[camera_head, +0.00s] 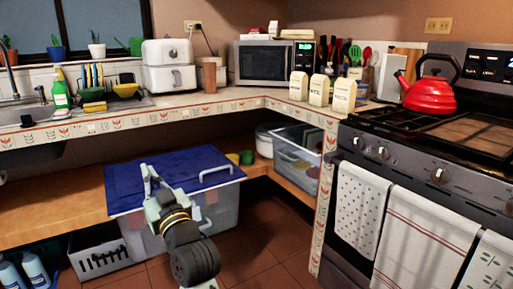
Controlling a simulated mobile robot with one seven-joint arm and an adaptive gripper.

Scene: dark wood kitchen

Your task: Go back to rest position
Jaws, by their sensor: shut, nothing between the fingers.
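My gripper (149,180) shows in the head view, left of the middle and low. It is in front of a plastic storage box with a blue lid (195,166), and its fingers overlap the lid in the picture. The fingers look slim and close together, with nothing seen between them. My arm comes up from the bottom edge of the picture. I cannot tell whether the gripper touches the lid.
The counter with the sink (22,112) and the microwave (275,62) runs along the back. The stove (430,150) with a red kettle (430,92) stands at right. A white basket (98,252) is low at left. Tiled floor (262,245) is free between box and stove.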

